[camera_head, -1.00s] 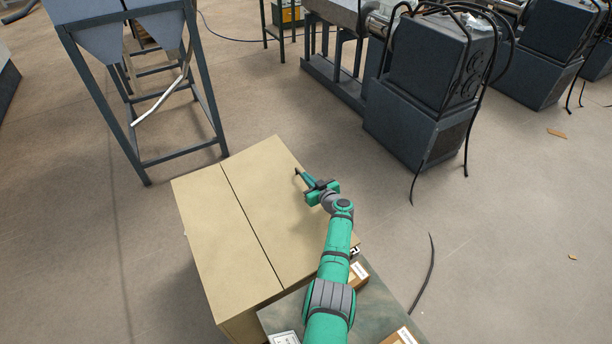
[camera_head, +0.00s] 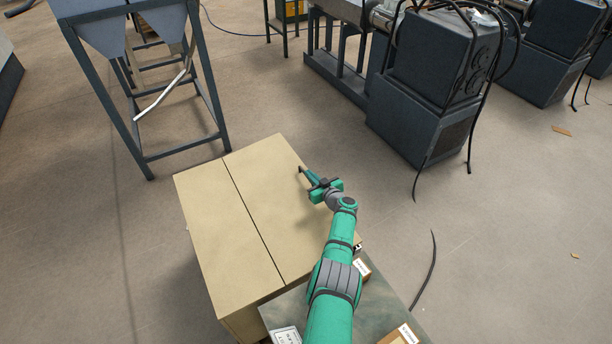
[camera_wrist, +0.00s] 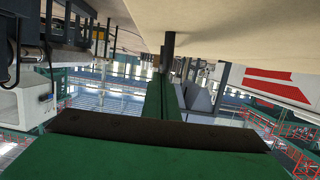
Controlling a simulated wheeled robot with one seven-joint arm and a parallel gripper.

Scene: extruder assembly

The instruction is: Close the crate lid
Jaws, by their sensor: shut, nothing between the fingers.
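The crate is a large tan box (camera_head: 236,328), seen in the head view at the lower middle. Its lid is two flat tan panels, a left panel (camera_head: 225,240) and a right panel (camera_head: 268,195), lying level with a thin dark seam between them. My gripper (camera_head: 301,171) is shut and empty, over the right panel near its right edge. In the wrist view my gripper (camera_wrist: 169,40) is at the top middle, close to a tan surface (camera_wrist: 240,25). Whether it touches the panel I cannot tell.
A dark-topped table (camera_head: 380,310) with small labelled boxes (camera_head: 402,335) stands at the crate's near right. A grey hopper frame (camera_head: 140,120) stands behind the crate to the left. Dark machines (camera_head: 425,90) stand at the back right. A black cable (camera_head: 430,275) lies on open floor.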

